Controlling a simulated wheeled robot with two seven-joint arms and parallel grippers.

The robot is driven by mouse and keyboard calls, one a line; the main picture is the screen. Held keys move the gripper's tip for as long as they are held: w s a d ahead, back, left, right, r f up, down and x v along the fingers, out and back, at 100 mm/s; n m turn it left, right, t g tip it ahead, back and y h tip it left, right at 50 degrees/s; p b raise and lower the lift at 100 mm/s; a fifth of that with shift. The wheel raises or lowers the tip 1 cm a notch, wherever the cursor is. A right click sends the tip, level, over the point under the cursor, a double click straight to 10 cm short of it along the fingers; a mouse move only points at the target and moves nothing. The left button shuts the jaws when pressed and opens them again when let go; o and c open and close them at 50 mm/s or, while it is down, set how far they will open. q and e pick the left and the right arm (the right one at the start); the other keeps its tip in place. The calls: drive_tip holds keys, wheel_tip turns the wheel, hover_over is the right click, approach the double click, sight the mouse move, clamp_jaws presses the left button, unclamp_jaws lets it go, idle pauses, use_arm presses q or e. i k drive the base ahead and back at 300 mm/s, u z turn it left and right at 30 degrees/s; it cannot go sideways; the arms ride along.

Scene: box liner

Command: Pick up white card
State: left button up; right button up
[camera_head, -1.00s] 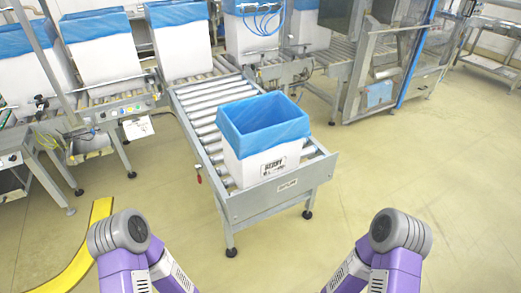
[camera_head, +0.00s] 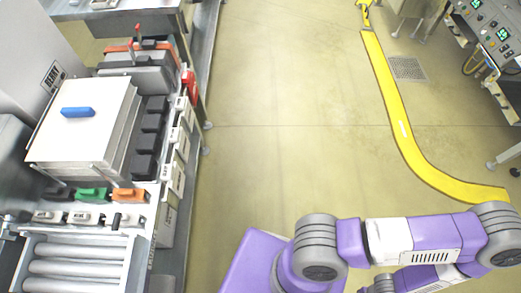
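I cannot make out a white card for certain in the head view. Several small white label-like pieces (camera_head: 178,142) run along the right side of the machine at left, too small to tell whether one is a card. My purple and grey arm links fill the bottom right. Neither of my grippers shows in the head view.
A machine with a white lid (camera_head: 85,120) and a blue handle (camera_head: 77,112) stands at left, with metal rollers (camera_head: 75,270) below it. A yellow floor strip (camera_head: 395,110) curves at right near a control panel (camera_head: 490,35). The floor (camera_head: 285,120) between is clear.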

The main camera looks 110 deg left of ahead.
sight(173, 174)
drive_tip(key=z, duration=3.1)
drive_tip(key=k, duration=1.8)
drive_tip(key=z, duration=0.05)
